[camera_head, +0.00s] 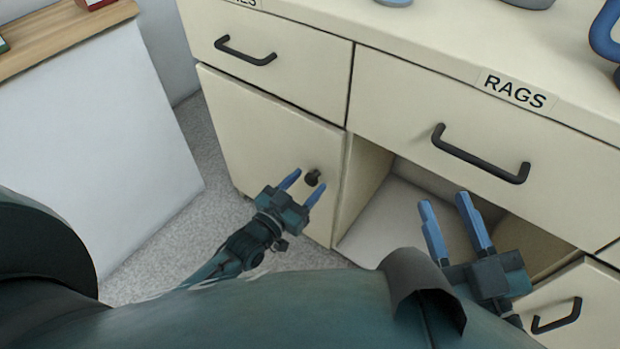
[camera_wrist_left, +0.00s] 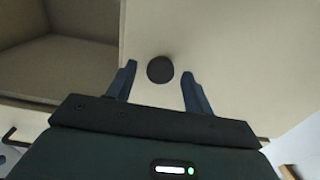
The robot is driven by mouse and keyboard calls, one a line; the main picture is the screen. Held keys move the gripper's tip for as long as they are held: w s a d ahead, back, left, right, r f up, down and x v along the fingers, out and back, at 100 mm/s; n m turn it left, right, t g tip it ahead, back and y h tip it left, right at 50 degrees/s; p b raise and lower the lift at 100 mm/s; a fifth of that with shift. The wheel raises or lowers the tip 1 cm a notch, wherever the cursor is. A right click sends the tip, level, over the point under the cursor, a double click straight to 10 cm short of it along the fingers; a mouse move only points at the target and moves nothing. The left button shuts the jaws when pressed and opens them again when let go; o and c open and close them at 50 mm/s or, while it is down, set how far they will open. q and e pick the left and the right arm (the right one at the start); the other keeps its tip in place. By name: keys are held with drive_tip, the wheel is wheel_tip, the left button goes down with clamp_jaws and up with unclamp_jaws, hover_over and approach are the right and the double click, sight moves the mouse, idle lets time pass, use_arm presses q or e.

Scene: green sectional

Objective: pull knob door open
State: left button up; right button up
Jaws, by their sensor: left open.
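The knob door (camera_head: 265,140) is a cream cabinet door below the left drawer, and it looks closed. Its round dark knob (camera_head: 312,178) sits near the door's right edge. My left gripper (camera_head: 307,184) is open in front of the door, with its blue fingers on either side of the knob. In the left wrist view the knob (camera_wrist_left: 160,69) shows between the tips of the open left gripper (camera_wrist_left: 156,82), apart from both fingers. My right gripper (camera_head: 442,205) is at the right, in front of the open compartment, with its two fingers apart and nothing between them.
An open compartment (camera_head: 405,205) lies right of the door, under a drawer labelled RAGS with a dark handle (camera_head: 480,160). Another handled drawer (camera_head: 285,65) is above the door. A white unit with a wooden top (camera_head: 60,38) stands at the left. Grey floor shows between.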

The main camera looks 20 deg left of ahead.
use_arm(q)
drive_tip(key=shift+s, duration=0.1)
clamp_jaws()
idle(0.4)
